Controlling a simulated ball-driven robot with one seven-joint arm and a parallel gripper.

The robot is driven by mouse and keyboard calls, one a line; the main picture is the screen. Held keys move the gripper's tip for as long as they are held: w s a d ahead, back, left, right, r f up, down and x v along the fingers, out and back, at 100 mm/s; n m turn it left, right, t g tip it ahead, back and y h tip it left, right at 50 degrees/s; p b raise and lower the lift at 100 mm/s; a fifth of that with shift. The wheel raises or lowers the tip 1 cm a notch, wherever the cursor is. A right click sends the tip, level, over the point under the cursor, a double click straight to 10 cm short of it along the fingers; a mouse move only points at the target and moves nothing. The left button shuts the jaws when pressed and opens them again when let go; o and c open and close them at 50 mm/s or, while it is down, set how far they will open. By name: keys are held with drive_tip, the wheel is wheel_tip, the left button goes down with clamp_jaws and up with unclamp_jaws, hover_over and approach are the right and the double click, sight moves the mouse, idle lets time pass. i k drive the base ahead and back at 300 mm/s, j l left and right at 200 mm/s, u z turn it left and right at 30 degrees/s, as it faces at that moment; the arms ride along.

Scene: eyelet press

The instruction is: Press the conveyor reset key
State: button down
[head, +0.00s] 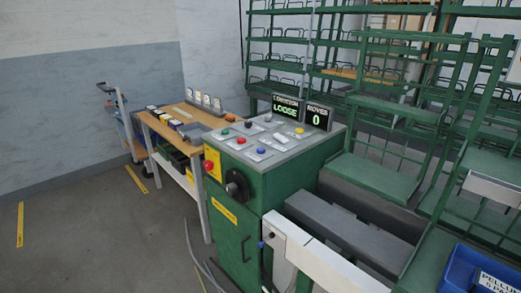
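A green console (262,190) stands in the middle of the head view with a grey sloped top. The top carries several small keys: a green key (225,131), a red key (241,140), a blue key (261,150), a yellow key (299,130) and a pale block-like key (281,137). Their labels are too small to read, so I cannot tell which one is the conveyor reset key. Two displays at the back read "LOOSE" (285,109) and "MOVES 0" (317,117). My gripper is not in view.
A red button on a yellow box (209,165) and a black knob (236,187) are on the console's front. A wooden bench (170,130) stands left. Green racks (380,175) and grey beds (345,225) fill the right. A blue bin (462,270) is at lower right. Floor at left is clear.

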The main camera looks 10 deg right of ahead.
sight(260, 151)
drive_tip(key=i+u, duration=0.3)
drive_tip(key=i, duration=0.3)
drive_tip(key=i+l+u, duration=0.1)
drive_tip(key=i+u, duration=0.15)
drive_tip(key=i, duration=0.35)
drive_tip(key=i+l+u, duration=0.3)
drive_tip(key=i, duration=0.3)
drive_tip(key=j, duration=0.1)
